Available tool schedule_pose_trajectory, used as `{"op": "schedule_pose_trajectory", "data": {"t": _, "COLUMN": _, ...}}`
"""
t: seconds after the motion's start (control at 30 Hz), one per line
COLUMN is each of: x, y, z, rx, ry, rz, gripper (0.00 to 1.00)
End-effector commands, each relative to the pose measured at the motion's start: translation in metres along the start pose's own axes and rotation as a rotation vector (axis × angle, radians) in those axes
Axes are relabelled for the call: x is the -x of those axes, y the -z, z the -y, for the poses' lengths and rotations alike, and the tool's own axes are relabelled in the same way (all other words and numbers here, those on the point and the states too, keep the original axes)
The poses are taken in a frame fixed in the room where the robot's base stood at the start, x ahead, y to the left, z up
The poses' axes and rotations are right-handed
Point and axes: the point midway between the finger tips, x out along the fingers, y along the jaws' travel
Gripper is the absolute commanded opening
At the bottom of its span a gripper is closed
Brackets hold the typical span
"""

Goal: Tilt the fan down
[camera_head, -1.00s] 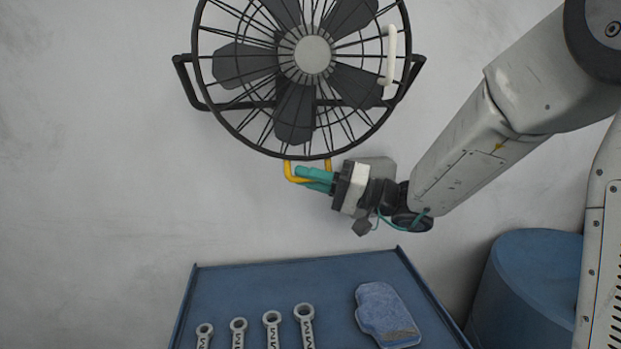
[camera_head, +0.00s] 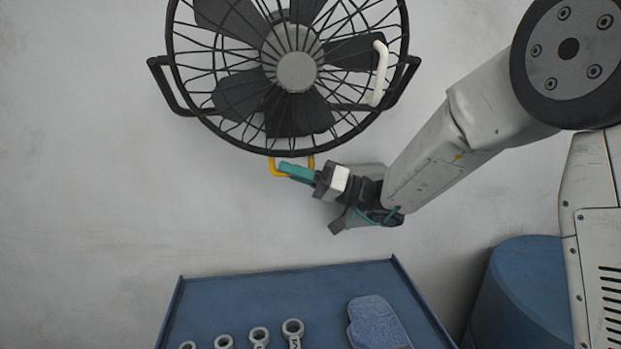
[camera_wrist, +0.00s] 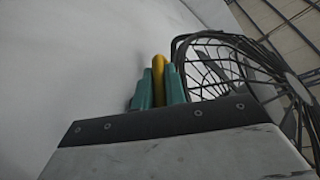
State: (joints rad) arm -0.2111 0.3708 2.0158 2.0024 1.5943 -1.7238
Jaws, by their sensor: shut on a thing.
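The black fan (camera_head: 290,75) hangs on the wall at the top of the head view, in a black bracket. A yellow handle (camera_head: 273,166) sits at the bottom of its cage, and a white handle (camera_head: 379,75) sits on its right side. My gripper (camera_head: 290,171) is just under the cage, with teal fingers shut on the yellow handle. In the wrist view the yellow handle (camera_wrist: 159,78) stands between the two teal fingers (camera_wrist: 158,90), and the fan cage (camera_wrist: 225,65) is to the right. The fan's face looks tipped downward.
A blue table (camera_head: 280,285) stands below, with several ring-ended wrenches (camera_head: 292,328) and a blue cloth-like item (camera_head: 375,325) on it. A blue drum (camera_head: 525,290) stands at the right. The wall left of the fan is clear.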

Motion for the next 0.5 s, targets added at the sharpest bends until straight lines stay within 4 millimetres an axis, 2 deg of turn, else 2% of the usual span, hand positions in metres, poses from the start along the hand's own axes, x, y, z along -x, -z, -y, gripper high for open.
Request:
{"op": "schedule_pose_trajectory", "data": {"t": 0.2, "x": -0.007, "y": 0.019, "z": -0.014, "rx": 0.096, "ry": 0.04, "rz": -0.004, "gripper": 0.0}}
{"op": "schedule_pose_trajectory", "data": {"t": 0.5, "x": -0.009, "y": 0.024, "z": -0.016, "rx": 0.12, "ry": 0.048, "rz": -0.006, "gripper": 0.0}}
